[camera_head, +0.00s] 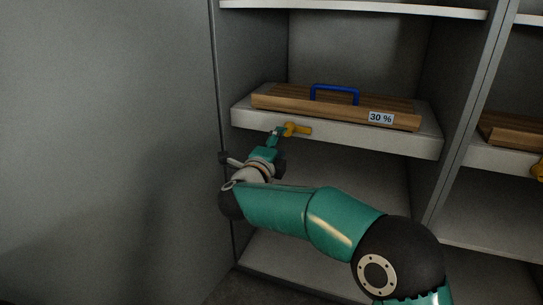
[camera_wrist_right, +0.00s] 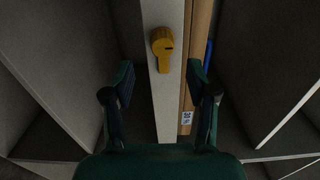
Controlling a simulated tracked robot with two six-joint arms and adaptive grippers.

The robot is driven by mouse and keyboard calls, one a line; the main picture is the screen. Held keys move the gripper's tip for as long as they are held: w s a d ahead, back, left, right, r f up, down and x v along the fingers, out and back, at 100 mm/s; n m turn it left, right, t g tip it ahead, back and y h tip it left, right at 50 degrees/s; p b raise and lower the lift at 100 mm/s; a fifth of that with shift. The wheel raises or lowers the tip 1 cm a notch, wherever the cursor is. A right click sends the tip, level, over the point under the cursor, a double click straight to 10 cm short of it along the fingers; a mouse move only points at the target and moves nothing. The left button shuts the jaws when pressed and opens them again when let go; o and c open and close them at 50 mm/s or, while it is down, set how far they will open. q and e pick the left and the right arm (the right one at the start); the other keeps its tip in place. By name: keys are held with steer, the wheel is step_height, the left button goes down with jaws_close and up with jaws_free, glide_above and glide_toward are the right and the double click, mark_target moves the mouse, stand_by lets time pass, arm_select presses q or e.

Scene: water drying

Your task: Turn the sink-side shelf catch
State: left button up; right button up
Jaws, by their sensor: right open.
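The yellow shelf catch (camera_head: 297,130) is on the front edge of the white shelf (camera_head: 400,143). In the head view its lever points right along the edge. My right gripper (camera_head: 279,134) is close at the catch's left end; contact cannot be told there. In the right wrist view the catch (camera_wrist_right: 162,48) lies ahead of and between the open fingers (camera_wrist_right: 160,82), apart from both fingertips. My left gripper is not in view.
A wooden board (camera_head: 285,101) with a blue handle (camera_head: 335,94) and a "30 %" label (camera_head: 381,118) rests on the shelf. A grey wall (camera_head: 100,120) stands left. Another board (camera_head: 510,130) and yellow catch (camera_head: 538,170) are at right.

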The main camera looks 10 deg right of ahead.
steer(key=v, duration=0.6)
steer(key=shift+d+f, duration=0.1)
